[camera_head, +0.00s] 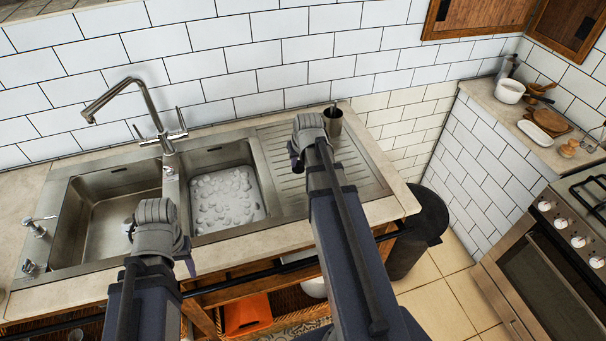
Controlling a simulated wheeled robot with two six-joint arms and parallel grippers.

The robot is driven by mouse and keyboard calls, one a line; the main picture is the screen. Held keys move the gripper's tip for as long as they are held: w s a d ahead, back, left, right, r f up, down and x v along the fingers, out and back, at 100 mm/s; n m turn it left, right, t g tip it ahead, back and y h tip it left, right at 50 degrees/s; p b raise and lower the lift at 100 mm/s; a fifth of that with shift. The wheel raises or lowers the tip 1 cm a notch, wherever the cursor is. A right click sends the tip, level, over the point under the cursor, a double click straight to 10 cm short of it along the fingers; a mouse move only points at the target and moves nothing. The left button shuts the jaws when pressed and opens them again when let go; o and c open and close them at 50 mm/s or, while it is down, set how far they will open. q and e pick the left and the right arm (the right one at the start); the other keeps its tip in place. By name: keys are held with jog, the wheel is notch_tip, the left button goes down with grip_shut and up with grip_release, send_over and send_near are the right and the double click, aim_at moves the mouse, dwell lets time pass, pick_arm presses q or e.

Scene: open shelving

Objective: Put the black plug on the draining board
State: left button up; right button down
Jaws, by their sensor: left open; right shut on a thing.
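The steel draining board (361,179) is the ribbed right part of the sink unit. My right gripper (297,160) is over its left part, near the right-hand basin. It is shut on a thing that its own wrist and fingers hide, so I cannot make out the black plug. Whether the held thing touches the board cannot be told. My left gripper (187,262) is open, in front of the sink near the worktop's front edge. No loose black plug shows on the visible worktop.
The right-hand basin holds a white tub (228,200) with clear lumps. The left-hand basin (108,225) looks mostly empty. A tall tap (152,110) rises behind. A metal cup (333,122) stands at the draining board's back. The board's right part is clear.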

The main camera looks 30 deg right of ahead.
jog(key=shift+f+b, duration=3.85)
jog(key=shift+f, duration=0.55)
jog(key=shift+r, duration=0.15)
jog(key=c, duration=0.7)
grip_release()
jog(key=shift+c, duration=0.2)
jog(key=shift+r, duration=0.15)
jog(key=p+v, duration=1.1)
jog(key=shift+s+r, duration=0.3)
